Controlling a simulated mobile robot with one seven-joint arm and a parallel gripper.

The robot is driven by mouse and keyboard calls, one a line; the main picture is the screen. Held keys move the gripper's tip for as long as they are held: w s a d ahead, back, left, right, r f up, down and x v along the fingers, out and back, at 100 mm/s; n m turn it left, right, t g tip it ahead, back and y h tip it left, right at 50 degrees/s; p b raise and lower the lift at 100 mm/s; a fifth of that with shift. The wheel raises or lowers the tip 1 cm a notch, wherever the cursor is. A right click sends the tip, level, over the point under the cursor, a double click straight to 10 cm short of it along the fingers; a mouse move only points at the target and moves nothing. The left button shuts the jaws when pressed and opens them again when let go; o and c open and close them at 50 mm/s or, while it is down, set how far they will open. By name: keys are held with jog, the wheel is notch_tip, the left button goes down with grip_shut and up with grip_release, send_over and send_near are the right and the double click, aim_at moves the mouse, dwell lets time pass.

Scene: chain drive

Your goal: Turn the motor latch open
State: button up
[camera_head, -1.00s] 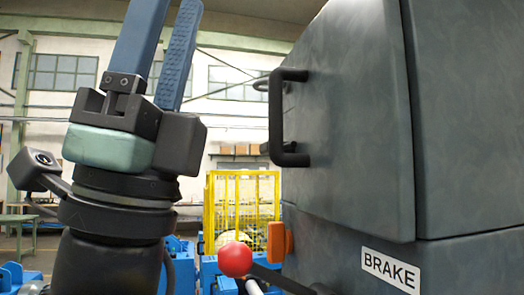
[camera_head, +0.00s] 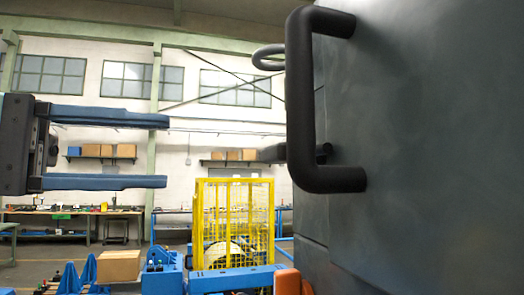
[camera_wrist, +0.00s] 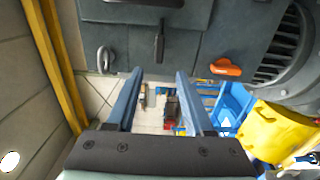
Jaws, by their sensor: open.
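A dark lever, which looks like the motor latch (camera_head: 285,153), sticks out from the far side of the grey housing (camera_head: 425,180), partly hidden behind the large black handle. In the wrist view the lever (camera_wrist: 159,45) points down toward the gap between my fingertips. My gripper (camera_head: 166,152) is at the left in the head view, with its blue fingers apart and pointing right, about level with the lever. A clear gap separates them. In the wrist view my gripper (camera_wrist: 160,74) is empty and lined up with the lever.
The large black handle (camera_head: 300,100) stands out from the housing. A metal ring (camera_head: 268,57) sits above the lever and an orange part (camera_head: 287,281) below it. A yellow cage (camera_head: 235,215) is behind. The space between gripper and lever looks clear.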

aim_at(268, 154)
jog(key=p+x, duration=0.3)
jog(key=x, duration=0.8)
jog(key=shift+s+r, duration=0.1)
jog(key=shift+s, duration=0.05)
jog(key=shift+w+d, duration=0.25)
jog(key=shift+d, duration=0.2)
grip_shut()
